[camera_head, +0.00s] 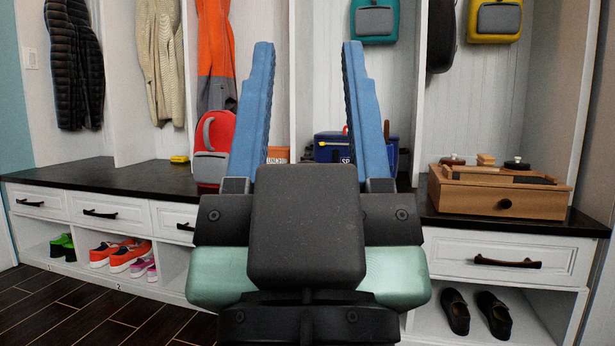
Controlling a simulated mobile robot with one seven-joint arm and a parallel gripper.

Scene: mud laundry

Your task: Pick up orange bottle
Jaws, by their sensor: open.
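My gripper (308,47) fills the middle of the head view, its two blue fingers upright and wide apart. It is open, with nothing between the fingers. I cannot make out an orange bottle. My gripper and wrist hide the middle of the bench.
The dark bench top (120,174) bears a red backpack (212,150), a blue case (330,150) and, at right, a wooden box (500,195) with brushes and tins. Shoes (125,254) fill cubbies below. Coats and bags hang above. The bench's left part is mostly clear.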

